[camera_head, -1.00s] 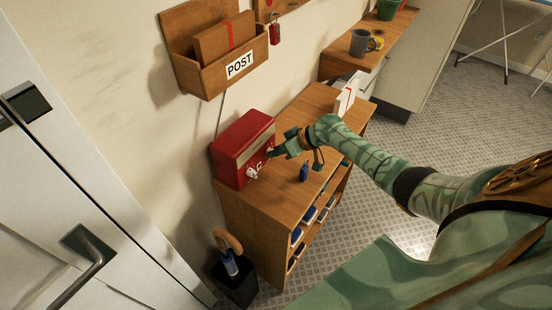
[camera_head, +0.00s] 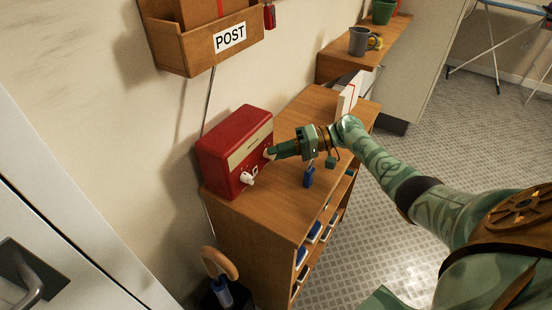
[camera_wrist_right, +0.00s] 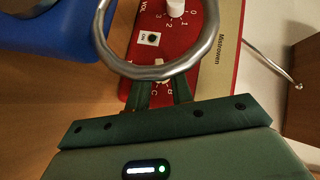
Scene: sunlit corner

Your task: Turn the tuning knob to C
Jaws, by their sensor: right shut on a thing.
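The red radio (camera_head: 234,160) stands on the wooden cabinet, a white knob (camera_head: 247,179) on its front. In the right wrist view, its red face (camera_wrist_right: 196,45) shows a white VOL knob (camera_wrist_right: 175,6), a small ON switch (camera_wrist_right: 152,39) and letters C and B by the tuning knob. My right gripper (camera_head: 270,153) reaches in from the right and is shut on the tuning knob; its fingers also show in the right wrist view (camera_wrist_right: 164,88). The knob is mostly hidden, so its pointer cannot be read. My left gripper is out of view.
A small blue object (camera_head: 308,177) stands on the cabinet (camera_head: 262,208) below my right gripper. A silvery ring (camera_wrist_right: 160,72) crosses the right wrist view. A POST box (camera_head: 195,58) hangs above the radio. A white box (camera_head: 347,100) stands at the cabinet's far end.

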